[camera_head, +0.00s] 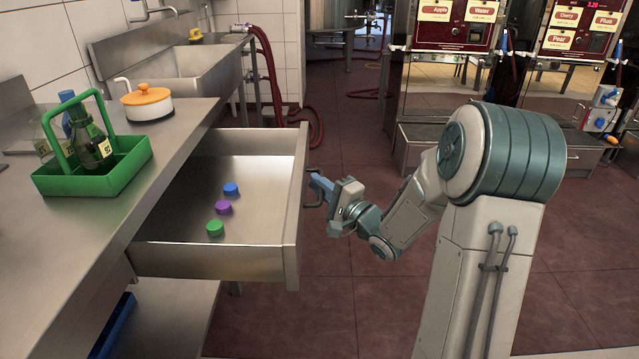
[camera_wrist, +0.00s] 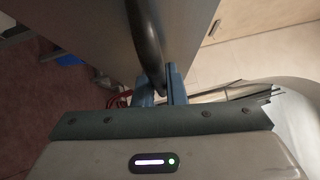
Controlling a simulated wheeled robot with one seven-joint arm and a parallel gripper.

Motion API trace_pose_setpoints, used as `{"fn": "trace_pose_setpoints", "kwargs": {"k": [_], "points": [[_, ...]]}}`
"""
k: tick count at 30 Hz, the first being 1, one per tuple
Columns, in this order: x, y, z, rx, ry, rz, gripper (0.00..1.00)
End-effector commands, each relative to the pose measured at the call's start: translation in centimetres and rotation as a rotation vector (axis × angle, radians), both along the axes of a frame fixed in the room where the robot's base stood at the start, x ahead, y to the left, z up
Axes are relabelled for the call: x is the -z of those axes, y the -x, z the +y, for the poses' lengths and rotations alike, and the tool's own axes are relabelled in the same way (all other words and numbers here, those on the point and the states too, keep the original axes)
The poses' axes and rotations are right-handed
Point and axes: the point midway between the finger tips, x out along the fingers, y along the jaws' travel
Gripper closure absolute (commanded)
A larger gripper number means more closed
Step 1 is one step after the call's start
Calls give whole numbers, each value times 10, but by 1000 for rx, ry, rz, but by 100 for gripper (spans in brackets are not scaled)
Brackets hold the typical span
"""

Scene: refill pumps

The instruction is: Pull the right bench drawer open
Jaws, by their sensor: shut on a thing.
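The bench drawer (camera_head: 290,235) is metal and stands well out from under the bench, on its right side. Inside it lie a blue cap (camera_head: 231,189), a purple cap (camera_head: 223,207) and a green cap (camera_head: 215,228). My gripper (camera_head: 316,186) is at the drawer's front, shut on the dark handle (camera_head: 307,190). In the wrist view the dark handle bar (camera_wrist: 146,45) runs down between the blue fingers (camera_wrist: 160,90) of my gripper. The fingers hide part of the handle.
On the bench (camera_head: 60,240) stand a green carrier (camera_head: 125,170) with a dark bottle (camera_head: 92,148) and a white pot with an orange lid (camera_head: 147,103). A sink (camera_head: 185,75) lies behind. Dispensers (camera_head: 450,35) stand at the back right. Red floor is open beside the drawer.

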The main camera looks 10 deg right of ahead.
Motion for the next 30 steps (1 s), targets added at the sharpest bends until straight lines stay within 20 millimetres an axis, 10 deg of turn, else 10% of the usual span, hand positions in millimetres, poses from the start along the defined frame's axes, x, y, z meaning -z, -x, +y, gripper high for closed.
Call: {"fn": "trace_pose_setpoints", "kwargs": {"k": [5, 6, 8, 20, 30], "points": [[0, -1, -2, 3, 1, -1, 100], [0, -1, -2, 3, 1, -1, 78], [0, -1, -2, 3, 1, -1, 67], [1, 8, -7, 4, 1, 1, 67], [9, 69, -45, 9, -1, 3, 67]]}}
